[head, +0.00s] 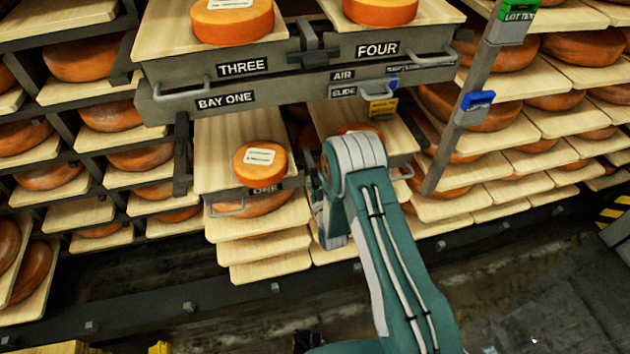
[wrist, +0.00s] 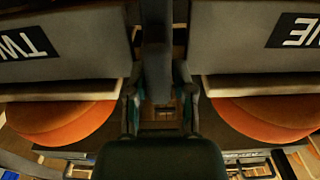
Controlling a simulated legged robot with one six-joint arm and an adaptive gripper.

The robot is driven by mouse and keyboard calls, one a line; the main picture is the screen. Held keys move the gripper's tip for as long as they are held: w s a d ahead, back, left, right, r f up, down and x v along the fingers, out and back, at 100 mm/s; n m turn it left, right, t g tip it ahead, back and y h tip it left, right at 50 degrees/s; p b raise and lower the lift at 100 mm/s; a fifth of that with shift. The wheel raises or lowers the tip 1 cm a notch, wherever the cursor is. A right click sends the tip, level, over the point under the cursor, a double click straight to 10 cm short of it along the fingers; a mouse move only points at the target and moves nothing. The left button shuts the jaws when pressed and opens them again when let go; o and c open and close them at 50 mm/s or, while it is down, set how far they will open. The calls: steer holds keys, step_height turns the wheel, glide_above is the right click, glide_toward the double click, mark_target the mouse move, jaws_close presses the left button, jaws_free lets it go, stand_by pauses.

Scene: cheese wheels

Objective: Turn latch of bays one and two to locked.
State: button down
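The bay one drawer (head: 222,165) carries an orange cheese wheel (head: 264,163) and a ONE label on its front. The bay two drawer (head: 398,140) is beside it on the right, partly hidden by my arm. In the wrist view, which is upside down, the TWO front (wrist: 65,45) is at left and the ONE front (wrist: 245,50) at right. The latch (wrist: 156,45), a dark upright bar, stands between them. My gripper (wrist: 160,108) is open, with a finger on each side of the bar's end. Whether they touch it I cannot tell. The head view hides the latch behind my arm.
Above are drawers THREE and FOUR with their own latch (head: 312,50), and a BAY ONE rail (head: 170,100). Metal handles (head: 380,91) stick out from the fronts. A post with a blue tag (head: 478,100) stands at right. Shelves of cheese surround this; floor is open at lower right.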

steer(key=shift+m, duration=0.3)
steer(key=m, duration=0.3)
steer(key=shift+w+d+m, duration=0.15)
steer(key=shift+d+m, duration=0.15)
steer(key=shift+d, duration=0.05)
steer(key=m, duration=0.4)
steer(key=shift+w+d+f+m, duration=0.1)
steer(key=shift+d+f+m, duration=0.1)
steer(key=shift+d+m, duration=0.1)
steer(key=m, duration=0.4)
steer(key=shift+d+f+m, duration=0.25)
steer(key=shift+f+m, duration=0.05)
steer(key=shift+f, duration=0.1)
steer(key=shift+d+f+m, duration=0.1)
steer(key=shift+f+m, duration=0.1)
steer(key=shift+m, duration=0.95)
steer(key=shift+d+f+m, duration=0.1)
steer(key=shift+f+m, duration=0.1)
steer(key=shift+m, duration=0.95)
steer(key=shift+f, duration=0.1)
steer(key=c, duration=0.6)
jaws_free()
steer(key=shift+w, duration=0.1)
steer(key=shift+o, duration=0.2)
